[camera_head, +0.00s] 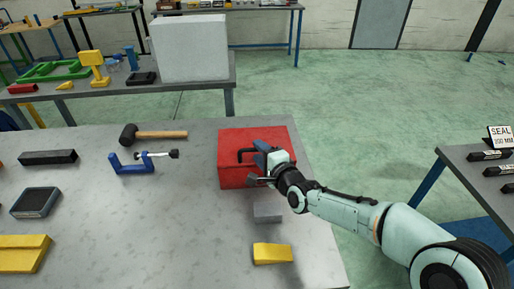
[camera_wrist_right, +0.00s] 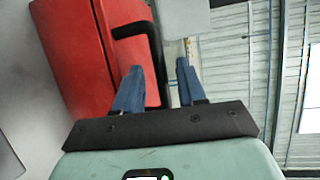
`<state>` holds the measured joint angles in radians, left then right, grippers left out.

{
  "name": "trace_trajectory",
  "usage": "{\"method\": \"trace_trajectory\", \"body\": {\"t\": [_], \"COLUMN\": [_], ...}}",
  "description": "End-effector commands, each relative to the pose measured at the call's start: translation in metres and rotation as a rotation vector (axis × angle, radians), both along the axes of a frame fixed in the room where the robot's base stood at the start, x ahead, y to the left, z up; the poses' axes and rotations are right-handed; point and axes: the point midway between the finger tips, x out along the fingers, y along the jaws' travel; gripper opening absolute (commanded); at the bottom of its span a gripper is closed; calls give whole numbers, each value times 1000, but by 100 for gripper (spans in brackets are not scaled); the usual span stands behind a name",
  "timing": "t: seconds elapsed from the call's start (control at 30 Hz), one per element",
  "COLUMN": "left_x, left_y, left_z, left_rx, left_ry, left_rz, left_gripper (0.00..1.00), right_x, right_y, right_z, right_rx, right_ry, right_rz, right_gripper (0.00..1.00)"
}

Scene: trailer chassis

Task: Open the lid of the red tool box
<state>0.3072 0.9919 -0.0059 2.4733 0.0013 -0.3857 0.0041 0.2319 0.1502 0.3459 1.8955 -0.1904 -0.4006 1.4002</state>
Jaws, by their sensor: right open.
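The red tool box (camera_head: 232,178) stands near the right edge of the grey table, and its lid looks shut. My right gripper (camera_head: 258,163) is at the right front of the box, close to the handle. In the right wrist view its blue fingers (camera_wrist_right: 160,68) are apart, with nothing clearly between them. My left gripper is not in view.
A grey block (camera_head: 268,212) and a yellow wedge (camera_head: 272,254) lie in front of the box. A mallet (camera_head: 155,133) and a blue clamp (camera_head: 135,163) lie to its left. Another table (camera_head: 480,160) stands at the right across a floor gap.

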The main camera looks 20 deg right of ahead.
Motion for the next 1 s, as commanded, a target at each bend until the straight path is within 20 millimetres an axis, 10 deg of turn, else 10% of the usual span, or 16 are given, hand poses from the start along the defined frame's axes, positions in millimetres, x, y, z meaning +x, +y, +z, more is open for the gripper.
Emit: {"method": "trace_trajectory", "body": {"t": [0.53, 0.67, 1.0], "left_x": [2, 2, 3], "left_y": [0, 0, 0], "left_z": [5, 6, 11], "left_rx": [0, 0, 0], "left_ry": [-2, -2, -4], "left_rz": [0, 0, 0], "left_gripper": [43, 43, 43], "right_x": [22, 22, 24], "right_y": [4, 4, 4], "right_z": [-4, -4, 2], "right_rx": [0, 0, 5], "right_ry": [0, 0, 20], "right_rz": [-1, -1, -1], "right_gripper": [40, 0, 0]}}
